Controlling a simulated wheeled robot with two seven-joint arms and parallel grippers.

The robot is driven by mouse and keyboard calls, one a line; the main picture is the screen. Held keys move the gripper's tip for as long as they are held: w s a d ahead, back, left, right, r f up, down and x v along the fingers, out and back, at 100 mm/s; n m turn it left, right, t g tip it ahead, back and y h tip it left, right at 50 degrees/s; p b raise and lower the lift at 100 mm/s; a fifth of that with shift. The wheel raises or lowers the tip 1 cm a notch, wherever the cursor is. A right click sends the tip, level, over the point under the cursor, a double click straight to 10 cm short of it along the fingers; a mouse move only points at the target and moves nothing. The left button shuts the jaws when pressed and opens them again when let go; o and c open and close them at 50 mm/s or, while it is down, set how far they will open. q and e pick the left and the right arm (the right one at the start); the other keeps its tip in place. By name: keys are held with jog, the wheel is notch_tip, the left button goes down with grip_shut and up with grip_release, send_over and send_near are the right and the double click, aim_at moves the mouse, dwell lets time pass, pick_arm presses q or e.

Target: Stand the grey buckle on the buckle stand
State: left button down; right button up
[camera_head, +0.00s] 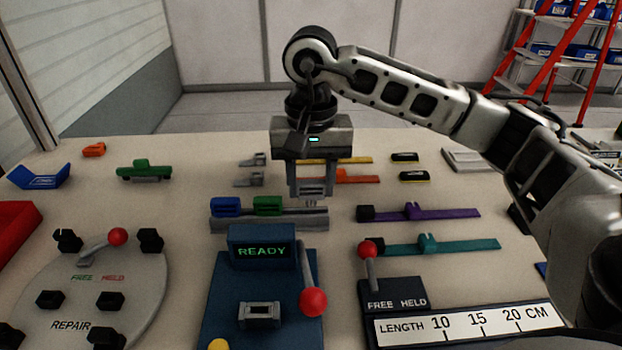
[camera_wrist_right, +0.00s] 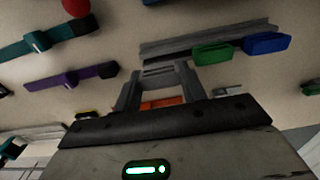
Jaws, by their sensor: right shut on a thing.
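My right gripper (camera_head: 312,192) is shut on the grey buckle (camera_head: 313,186), which sits between its fingertips. The grey buckle also shows between the fingers in the wrist view (camera_wrist_right: 164,68). The gripper is above the table, just behind the right part of the long grey buckle stand (camera_head: 312,222). A blue buckle (camera_head: 226,206) and a green buckle (camera_head: 268,205) stand on the left and middle of the stand; its right part looks bare. The stand also shows in the wrist view (camera_wrist_right: 170,46). My left gripper is not in view.
In front are a blue READY station (camera_head: 262,246) with a red-knobbed lever and a round REPAIR plate (camera_head: 100,285). Purple (camera_head: 450,212) and teal (camera_head: 465,245) straps lie at right. Small grey parts (camera_head: 252,180) and orange and yellow straps lie by the gripper.

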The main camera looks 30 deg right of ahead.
aim_at(311, 182)
dwell(0.4)
dwell(0.5)
dwell(0.3)
jog(key=shift+b, duration=0.4)
jog(key=shift+f, duration=0.15)
jog(key=shift+f+b, duration=0.35)
jog(key=shift+b, duration=0.1)
jog(key=shift+f, duration=0.1)
jog(key=shift+f+b, duration=0.95)
